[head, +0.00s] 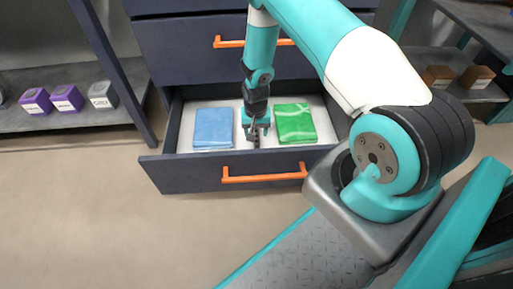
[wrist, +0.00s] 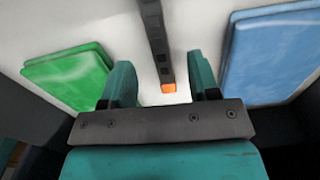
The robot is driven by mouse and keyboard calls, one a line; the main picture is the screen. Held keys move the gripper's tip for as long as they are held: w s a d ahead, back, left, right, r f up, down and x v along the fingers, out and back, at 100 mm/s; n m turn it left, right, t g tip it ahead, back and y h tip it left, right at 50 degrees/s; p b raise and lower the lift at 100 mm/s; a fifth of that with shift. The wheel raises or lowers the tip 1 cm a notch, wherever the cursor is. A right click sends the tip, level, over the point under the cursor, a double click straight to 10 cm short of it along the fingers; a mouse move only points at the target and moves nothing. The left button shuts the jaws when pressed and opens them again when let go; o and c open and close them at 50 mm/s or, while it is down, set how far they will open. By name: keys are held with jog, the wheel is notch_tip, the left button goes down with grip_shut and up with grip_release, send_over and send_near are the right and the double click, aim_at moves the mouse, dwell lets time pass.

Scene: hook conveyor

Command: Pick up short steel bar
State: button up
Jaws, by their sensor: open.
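The short steel bar (wrist: 156,40) is a dark, narrow strip with small holes and an orange end. In the wrist view it runs from the top edge down to between my fingers. It lies on the white floor of the open drawer (head: 175,125), between a green cloth and a blue cloth. My gripper (wrist: 161,65) is open, with one finger on each side of the bar and a visible gap to both. In the head view my gripper (head: 256,127) reaches down into the drawer and mostly hides the bar.
The folded blue cloth (head: 213,128) lies left of my gripper and the folded green cloth (head: 294,124) right of it. The drawer front has an orange handle (head: 263,178). Shelves with purple boxes (head: 67,98) and brown boxes (head: 477,77) stand either side.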

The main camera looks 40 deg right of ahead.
aim_at(257, 141)
notch_tip(257, 141, down, 6)
jog(key=b, duration=0.4)
jog(key=shift+d, duration=0.1)
jog(key=shift+c, duration=0.4)
grip_shut()
